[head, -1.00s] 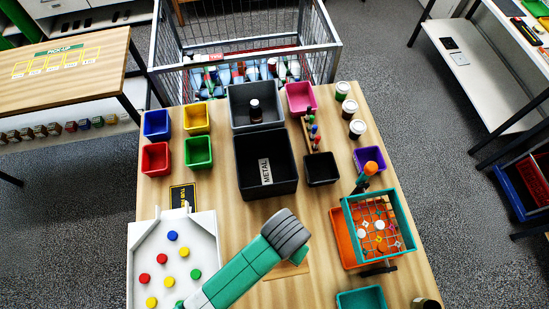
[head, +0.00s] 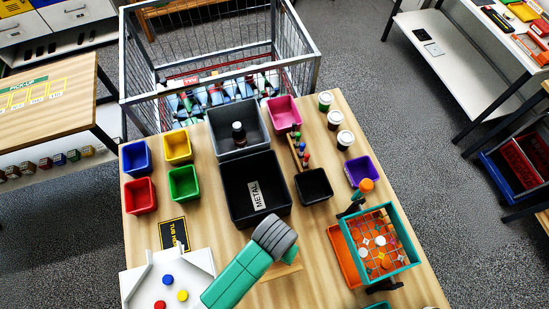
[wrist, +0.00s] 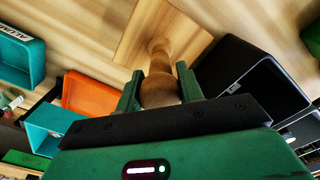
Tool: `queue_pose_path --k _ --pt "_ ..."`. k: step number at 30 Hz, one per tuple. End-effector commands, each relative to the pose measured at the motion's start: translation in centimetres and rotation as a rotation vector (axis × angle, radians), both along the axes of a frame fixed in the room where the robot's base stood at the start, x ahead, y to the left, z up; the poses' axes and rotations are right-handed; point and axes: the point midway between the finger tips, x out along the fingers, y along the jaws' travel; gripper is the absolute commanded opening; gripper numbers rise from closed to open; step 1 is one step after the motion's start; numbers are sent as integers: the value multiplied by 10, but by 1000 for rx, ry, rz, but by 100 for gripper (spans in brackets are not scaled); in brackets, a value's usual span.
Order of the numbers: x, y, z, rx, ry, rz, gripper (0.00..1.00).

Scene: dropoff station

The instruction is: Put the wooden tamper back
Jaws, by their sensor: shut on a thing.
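The wooden tamper (wrist: 159,85) shows in the wrist view, a turned brown piece with a narrow neck and a rounded end. My gripper (wrist: 160,90) is shut on it, with one green finger on each side. The tamper's far end is over a square wooden board (wrist: 150,28) on the table; I cannot tell whether it touches. In the head view my teal and grey arm covers the gripper and the tamper. Only a corner of the board (head: 288,270) shows there, beside my arm.
A black METAL bin (head: 235,190) stands just beyond my arm. To the right are an orange tray (head: 343,258) and a teal basket (head: 400,218) with a mesh. A white tray with coloured discs (head: 145,278) is at left. Small coloured bins (head: 137,172) stand at the back left.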

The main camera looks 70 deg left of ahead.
Motion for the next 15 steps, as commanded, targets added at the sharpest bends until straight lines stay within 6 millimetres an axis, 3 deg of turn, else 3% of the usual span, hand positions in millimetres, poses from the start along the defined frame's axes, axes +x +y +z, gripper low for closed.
queue_pose_path --k 3,8,15 --pt "0 0 -14 0 0 0 6" --pt "0 0 -20 1 -1 0 6" --pt "0 0 -53 1 -1 0 6"
